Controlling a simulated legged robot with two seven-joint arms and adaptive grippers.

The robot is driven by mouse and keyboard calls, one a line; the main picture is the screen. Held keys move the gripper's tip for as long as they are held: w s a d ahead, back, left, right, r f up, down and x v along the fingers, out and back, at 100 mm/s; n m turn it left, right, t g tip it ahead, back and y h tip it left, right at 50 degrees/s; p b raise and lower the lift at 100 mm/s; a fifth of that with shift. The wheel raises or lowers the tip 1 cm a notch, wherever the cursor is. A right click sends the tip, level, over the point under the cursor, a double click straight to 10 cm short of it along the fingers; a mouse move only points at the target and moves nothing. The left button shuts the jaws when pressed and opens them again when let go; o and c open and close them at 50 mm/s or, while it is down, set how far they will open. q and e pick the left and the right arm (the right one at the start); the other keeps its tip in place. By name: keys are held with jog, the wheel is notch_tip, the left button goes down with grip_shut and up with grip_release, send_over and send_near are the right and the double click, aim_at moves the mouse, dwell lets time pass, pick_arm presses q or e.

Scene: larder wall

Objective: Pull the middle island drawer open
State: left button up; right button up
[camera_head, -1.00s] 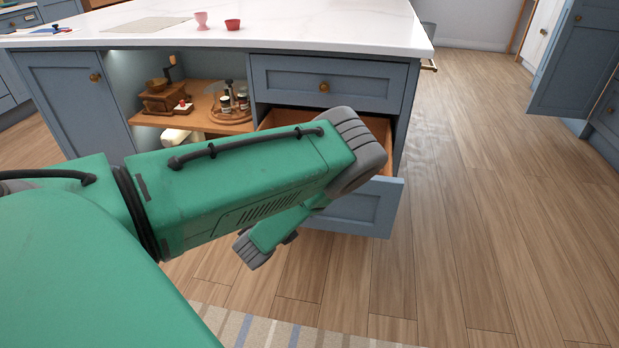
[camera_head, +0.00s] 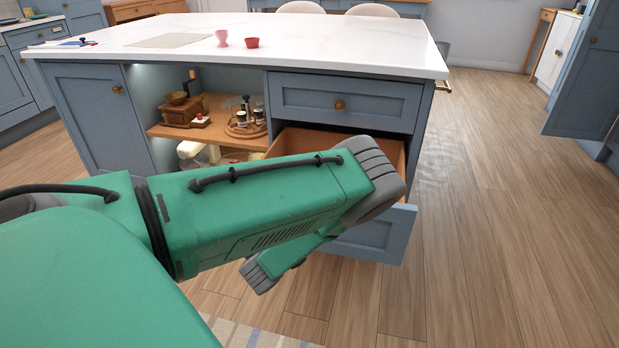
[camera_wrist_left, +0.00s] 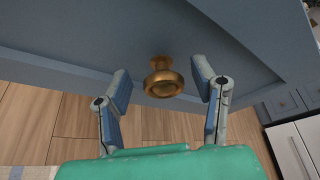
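The middle island drawer (camera_head: 375,236) is pulled out below a closed top drawer (camera_head: 345,103). Its wooden inside shows, partly hidden behind my left arm. In the left wrist view, the drawer's brass knob (camera_wrist_left: 164,84) stands out from the blue front. My left gripper (camera_wrist_left: 162,78) is open, with one finger on each side of the knob. Gaps show between the knob and both fingers. My left arm covers the knob in the head view. My right gripper is not in view.
The white island top (camera_head: 300,35) carries a pink cup (camera_head: 222,38) and a red bowl (camera_head: 252,43). An open shelf (camera_head: 165,131) left of the drawers holds a wooden grinder (camera_head: 183,109) and a round tray of jars. The wooden floor (camera_head: 490,220) to the right is clear.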

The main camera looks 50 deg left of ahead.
pick_arm(q)
jog(key=v, duration=1.2)
jog(key=shift+f, duration=0.15)
